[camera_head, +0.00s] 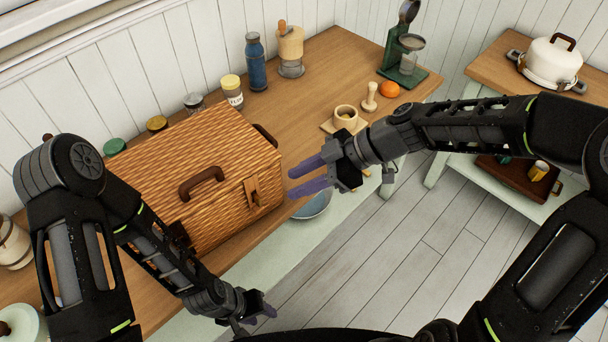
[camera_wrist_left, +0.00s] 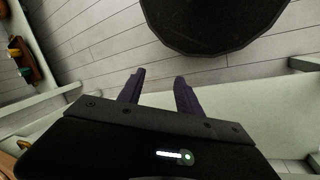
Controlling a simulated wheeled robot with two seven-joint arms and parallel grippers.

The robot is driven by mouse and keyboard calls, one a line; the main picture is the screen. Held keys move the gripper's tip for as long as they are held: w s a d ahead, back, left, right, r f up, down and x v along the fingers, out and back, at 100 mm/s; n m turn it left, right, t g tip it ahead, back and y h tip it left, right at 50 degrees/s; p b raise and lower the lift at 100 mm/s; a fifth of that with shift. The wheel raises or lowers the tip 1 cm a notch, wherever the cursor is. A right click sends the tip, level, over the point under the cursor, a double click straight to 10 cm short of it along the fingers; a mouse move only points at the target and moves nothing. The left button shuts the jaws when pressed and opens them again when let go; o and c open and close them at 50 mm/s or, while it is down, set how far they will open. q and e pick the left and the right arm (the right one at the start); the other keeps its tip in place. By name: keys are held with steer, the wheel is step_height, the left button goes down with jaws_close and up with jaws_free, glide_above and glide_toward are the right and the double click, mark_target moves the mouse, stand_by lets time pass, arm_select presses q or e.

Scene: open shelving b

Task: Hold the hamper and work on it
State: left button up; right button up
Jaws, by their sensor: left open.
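The hamper (camera_head: 195,150) is a large woven wicker box standing on the wooden table, with its lid down. It has a brown handle (camera_head: 200,182), a latch (camera_head: 252,192) on the near side and another handle (camera_head: 266,135) at its right end. My left gripper (camera_head: 258,312) is open and empty, low in front of the table and apart from the hamper; its parted purple fingers (camera_wrist_left: 158,88) show in the left wrist view. My right gripper (camera_head: 308,178) has its two fingers apart and points left toward the hamper's right end, with nothing between them. My left arm hides part of the hamper's near left side.
A second shelf with a white pot (camera_head: 552,63) stands right. Floor is open between.

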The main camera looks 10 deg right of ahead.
arm_select(q)
steer(key=shift+w, duration=0.15)
steer(key=w+d+r+m+g+h, duration=0.1)
steer(key=w+d+r, duration=0.25)
steer(key=r, duration=0.25)
steer(key=w+d+r+g+h, duration=0.1)
steer(key=w+d+r, duration=0.1)
steer(key=d+r, duration=0.3)
steer(key=s+d+r+m+g+h, duration=0.15)
steer(key=d+r, duration=0.35)
steer(key=r, duration=0.6)
steer(key=s+d+r+m+g, duration=0.1)
steer(key=d+r+m+g, duration=0.3)
steer(key=r, duration=0.8)
steer(key=w+a+r+m+t+y, duration=0.2)
steer(key=w+a, duration=0.3)
steer(key=a, duration=0.3)
steer(key=w+a+r+m+t+y, duration=0.2)
steer(key=w+a+r+y, duration=0.1)
steer(key=a, duration=0.5)
steer(key=w+a+r+m+t+y, duration=0.2)
steer(key=w+a, duration=0.4)
steer(key=a, duration=0.3)
steer(key=shift+w+r+m+t+y, duration=0.3)
steer(key=shift+r+t, duration=0.25)
steer(key=shift+r, duration=0.25)
